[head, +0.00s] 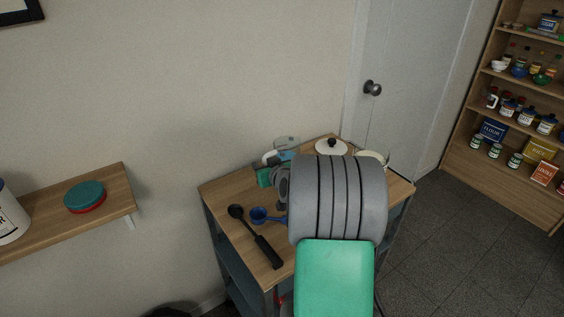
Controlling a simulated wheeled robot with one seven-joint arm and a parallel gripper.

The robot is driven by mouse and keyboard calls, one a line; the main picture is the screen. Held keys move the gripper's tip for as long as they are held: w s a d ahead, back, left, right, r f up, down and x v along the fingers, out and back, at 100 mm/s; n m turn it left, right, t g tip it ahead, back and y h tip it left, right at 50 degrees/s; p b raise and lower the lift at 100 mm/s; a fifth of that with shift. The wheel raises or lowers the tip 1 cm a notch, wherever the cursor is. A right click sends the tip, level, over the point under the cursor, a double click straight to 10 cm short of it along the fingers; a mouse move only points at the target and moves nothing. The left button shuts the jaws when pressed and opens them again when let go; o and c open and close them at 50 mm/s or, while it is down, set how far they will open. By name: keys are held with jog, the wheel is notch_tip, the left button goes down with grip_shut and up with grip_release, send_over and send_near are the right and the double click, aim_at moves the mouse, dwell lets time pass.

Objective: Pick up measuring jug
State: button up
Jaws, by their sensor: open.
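A clear, bluish see-through vessel (287,143), which looks like the measuring jug, stands at the back of the small wooden-topped cart (222,190). Its lower part is partly hidden by things in front of it and by my arm. My grey and green arm reaches over the right half of the cart top.
A white lidded pot (331,147) stands right of the jug. A green item (264,177), a blue measuring cup (259,214) and a black ladle (254,236) lie on the left half. A wall shelf (117,190) is at left, a stocked shelf unit (470,120) at right.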

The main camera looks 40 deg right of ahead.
grip_shut()
dwell(0.4)
dwell(1.0)
